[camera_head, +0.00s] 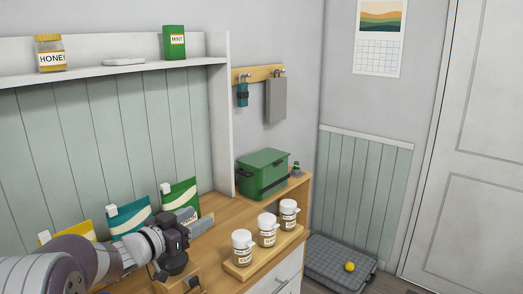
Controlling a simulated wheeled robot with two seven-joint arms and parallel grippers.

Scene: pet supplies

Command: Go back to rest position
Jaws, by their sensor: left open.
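My left arm comes in from the lower left, and its gripper (176,256) is over the left part of the wooden counter (222,209). The gripper is open, and nothing shows held in it. Its fingers are dark and small here. A wooden block or holder (187,283) sits just below it, partly covered by the gripper. My right gripper is not in view.
Three white lidded jars (267,229) stand on a wooden tray right of the gripper. Three pouches (179,196) with white clips stand behind my arm. A green box (263,172) sits at the counter's far end. A grey pet bed (335,262) lies on the floor.

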